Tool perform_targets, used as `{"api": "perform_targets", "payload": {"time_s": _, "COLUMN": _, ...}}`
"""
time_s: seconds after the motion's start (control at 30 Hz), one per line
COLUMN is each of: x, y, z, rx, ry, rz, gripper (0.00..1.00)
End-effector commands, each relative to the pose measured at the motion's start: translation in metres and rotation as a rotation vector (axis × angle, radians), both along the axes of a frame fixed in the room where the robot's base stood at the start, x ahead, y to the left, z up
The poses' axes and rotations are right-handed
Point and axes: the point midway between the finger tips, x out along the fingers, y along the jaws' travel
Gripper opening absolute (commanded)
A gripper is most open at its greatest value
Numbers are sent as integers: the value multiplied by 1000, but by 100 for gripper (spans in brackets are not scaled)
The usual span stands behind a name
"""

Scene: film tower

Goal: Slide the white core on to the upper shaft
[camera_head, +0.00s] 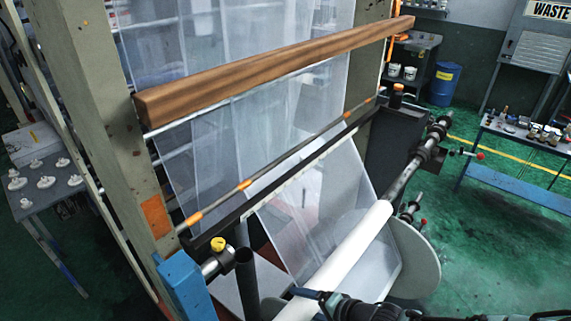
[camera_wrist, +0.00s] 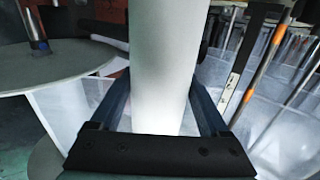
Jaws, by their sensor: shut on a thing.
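The white core (camera_head: 340,260) is a long, smooth white tube slanting across the lower middle of the head view. My gripper (camera_head: 325,298) is shut around it near its lower end. In the wrist view the core (camera_wrist: 158,65) stands between the two dark fingers of my gripper (camera_wrist: 160,95). The upper shaft (camera_head: 407,172) is a grey metal bar with dark collars at the right of the tower. The core's far end meets the shaft's near end in the picture, roughly in line. I cannot tell whether the core is around the shaft or just in front of it.
A pale round disc (camera_head: 420,262) stands below and right of the core. A clear film web (camera_head: 320,200) hangs left of it, beside a dark bar (camera_head: 280,185). A blue post (camera_head: 183,285) is at lower left. Green floor (camera_head: 475,250) at right is open.

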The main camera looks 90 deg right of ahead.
Motion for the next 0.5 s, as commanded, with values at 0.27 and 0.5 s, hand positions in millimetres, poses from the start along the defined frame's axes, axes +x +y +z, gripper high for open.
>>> {"api": "perform_targets", "payload": {"time_s": 0.27, "x": -13, "y": -19, "z": 4, "rx": -21, "ry": 3, "rz": 0, "gripper": 0}}
{"api": "perform_targets", "payload": {"time_s": 0.5, "x": -26, "y": -38, "z": 4, "rx": -22, "ry": 5, "rz": 4, "gripper": 0}}
